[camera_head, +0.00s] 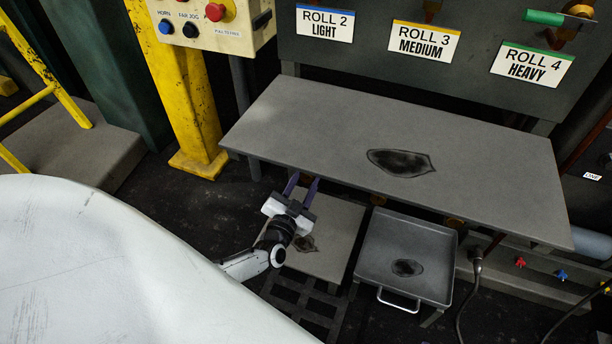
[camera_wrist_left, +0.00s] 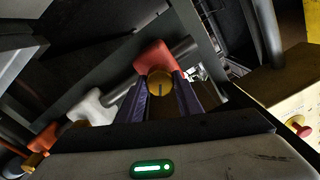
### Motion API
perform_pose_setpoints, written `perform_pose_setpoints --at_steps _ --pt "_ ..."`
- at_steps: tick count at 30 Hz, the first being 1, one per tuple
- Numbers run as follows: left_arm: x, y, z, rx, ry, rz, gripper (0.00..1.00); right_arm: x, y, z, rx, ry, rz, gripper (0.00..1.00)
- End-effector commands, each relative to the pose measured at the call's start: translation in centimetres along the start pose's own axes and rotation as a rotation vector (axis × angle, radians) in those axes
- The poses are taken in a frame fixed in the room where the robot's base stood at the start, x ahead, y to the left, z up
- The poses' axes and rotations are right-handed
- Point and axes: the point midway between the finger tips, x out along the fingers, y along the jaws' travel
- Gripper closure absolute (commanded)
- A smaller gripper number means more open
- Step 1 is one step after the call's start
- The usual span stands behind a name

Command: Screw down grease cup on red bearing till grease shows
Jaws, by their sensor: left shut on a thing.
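My left gripper (camera_head: 301,184) reaches in under the front edge of the grey table, with its purple fingers partly hidden there. In the left wrist view, the fingers (camera_wrist_left: 161,88) are shut on a round brass grease cup (camera_wrist_left: 160,80), one finger on each side. A dark line marks the cup's face. The red bearing (camera_wrist_left: 154,54) sits right behind the cup on a grey shaft. I cannot make out any grease at the bearing. The red bearing and cup are hidden under the table in the head view. My right gripper is not in view.
A white bearing (camera_wrist_left: 93,107) and an orange bearing (camera_wrist_left: 43,142) stand farther left in the wrist view. The grey table (camera_head: 300,125) overhangs my left gripper. A low grey stand (camera_head: 335,225) and a metal tray (camera_head: 445,290) are below. A control box (camera_head: 230,38) hangs at upper left.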

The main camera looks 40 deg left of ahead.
Motion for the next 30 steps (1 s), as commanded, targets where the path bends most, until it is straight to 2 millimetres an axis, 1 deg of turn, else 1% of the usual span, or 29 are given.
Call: perform_pose_setpoints --at_steps 9,21,22,24,25,30 --pt "-0.16 0.11 0.2 0.077 -0.002 0.002 0.9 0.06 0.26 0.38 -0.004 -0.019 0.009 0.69" --pt "-0.17 0.12 0.23 0.082 -0.002 0.002 0.9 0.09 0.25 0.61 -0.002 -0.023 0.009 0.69" --pt "-0.17 0.12 0.23 0.082 -0.002 0.002 0.63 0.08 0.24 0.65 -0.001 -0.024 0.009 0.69" --pt "-0.15 0.11 0.2 0.081 -0.001 0.002 0.51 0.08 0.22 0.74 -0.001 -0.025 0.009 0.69" --pt "-0.13 0.1 0.19 0.081 -0.001 0.002 0.49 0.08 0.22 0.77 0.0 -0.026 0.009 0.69" --pt "-0.07 0.06 0.11 0.081 0.0 0.001 0.49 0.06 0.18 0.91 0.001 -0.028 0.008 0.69"
